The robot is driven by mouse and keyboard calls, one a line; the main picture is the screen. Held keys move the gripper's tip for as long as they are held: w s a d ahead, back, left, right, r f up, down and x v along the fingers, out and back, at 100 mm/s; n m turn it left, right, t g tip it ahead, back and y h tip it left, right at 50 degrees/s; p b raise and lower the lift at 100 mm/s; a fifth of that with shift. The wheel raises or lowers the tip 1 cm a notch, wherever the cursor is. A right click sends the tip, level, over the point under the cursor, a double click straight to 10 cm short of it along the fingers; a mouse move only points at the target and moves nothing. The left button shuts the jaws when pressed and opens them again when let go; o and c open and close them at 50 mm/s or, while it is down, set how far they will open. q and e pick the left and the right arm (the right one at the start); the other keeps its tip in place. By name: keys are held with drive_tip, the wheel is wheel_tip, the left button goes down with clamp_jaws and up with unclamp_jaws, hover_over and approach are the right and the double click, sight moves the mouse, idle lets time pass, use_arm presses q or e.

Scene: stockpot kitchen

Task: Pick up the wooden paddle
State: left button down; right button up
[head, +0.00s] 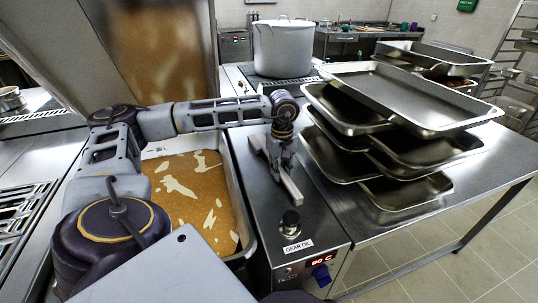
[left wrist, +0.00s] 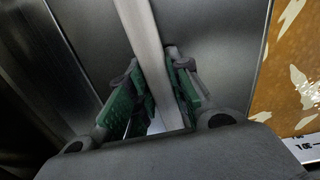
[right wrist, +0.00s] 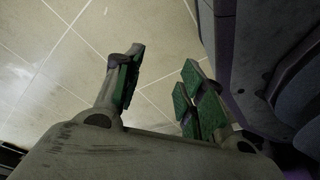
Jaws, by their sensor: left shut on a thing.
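The paddle (head: 291,188) shows as a pale, straight bar on the steel top beside the fryer-like vat. My left gripper (head: 280,158) is above it and shut on it. In the left wrist view the pale bar (left wrist: 146,40) runs between the two green finger pads (left wrist: 152,92), which close in on its sides. Part of the bar is hidden by the gripper in the head view. I cannot tell whether it still touches the steel top. My right gripper (right wrist: 163,88) is open and empty above the tiled floor, seen only in the right wrist view.
A vat (head: 237,190) of orange-brown liquid with pale patches lies left of the paddle. Stacked steel trays (head: 415,90) crowd the right table. A white stockpot (head: 284,48) stands behind.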

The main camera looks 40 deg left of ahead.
use_arm(q)
drive_tip(key=shift+r, duration=0.55)
wheel_tip(320, 180, up, 8)
drive_tip(key=shift+f+p, duration=0.2)
drive_tip(key=shift+p, duration=0.2)
drive_tip(key=shift+r, duration=0.65)
use_arm(e)
drive_tip(key=shift+s+d+f, duration=0.25)
drive_tip(key=shift+d, duration=0.2)
drive_tip(key=shift+s+d+f, duration=0.25)
drive_tip(key=shift+d, duration=0.2)
drive_tip(key=shift+a, duration=0.1)
